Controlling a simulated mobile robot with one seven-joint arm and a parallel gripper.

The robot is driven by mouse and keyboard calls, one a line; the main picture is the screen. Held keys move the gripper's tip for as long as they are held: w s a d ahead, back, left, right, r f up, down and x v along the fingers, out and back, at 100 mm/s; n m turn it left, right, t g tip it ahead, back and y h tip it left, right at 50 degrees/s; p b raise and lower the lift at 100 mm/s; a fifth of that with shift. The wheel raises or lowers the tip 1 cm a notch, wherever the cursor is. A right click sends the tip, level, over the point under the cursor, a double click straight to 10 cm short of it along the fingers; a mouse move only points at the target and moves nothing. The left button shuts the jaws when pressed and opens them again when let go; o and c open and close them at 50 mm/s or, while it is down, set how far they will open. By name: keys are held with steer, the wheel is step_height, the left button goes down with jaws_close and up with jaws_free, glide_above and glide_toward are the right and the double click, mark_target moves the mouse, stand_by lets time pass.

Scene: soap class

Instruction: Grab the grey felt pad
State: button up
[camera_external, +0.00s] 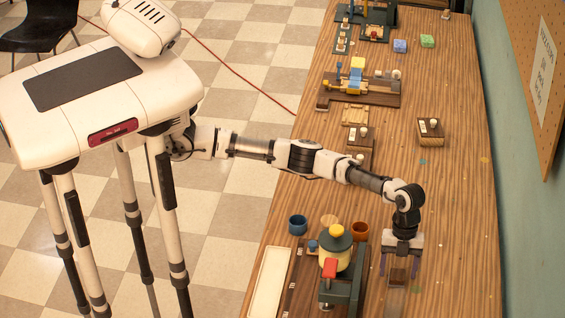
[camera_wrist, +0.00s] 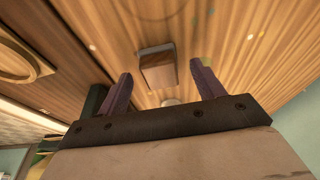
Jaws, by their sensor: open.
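A small block with a flat grey face and a brown wooden side (camera_wrist: 158,74) lies on the wooden table in the wrist view. It looks like the grey felt pad, but the felt itself is too small to make out. My gripper (camera_external: 399,270) is open and points down over the right part of the table. In the wrist view the block shows between its two purple fingers (camera_wrist: 161,82), beyond the tips and apart from them. In the external view a brownish shape (camera_external: 396,300) lies below the gripper, partly hidden and unclear.
A pale tray (camera_external: 269,285) lies at the left edge. A wall with a pegboard (camera_external: 540,85) bounds the right.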

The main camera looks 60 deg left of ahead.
steer(key=shift+s+d+f, duration=0.15)
steer(key=shift+f, duration=0.5)
steer(key=c, duration=1.1)
steer(key=shift+r, duration=0.1)
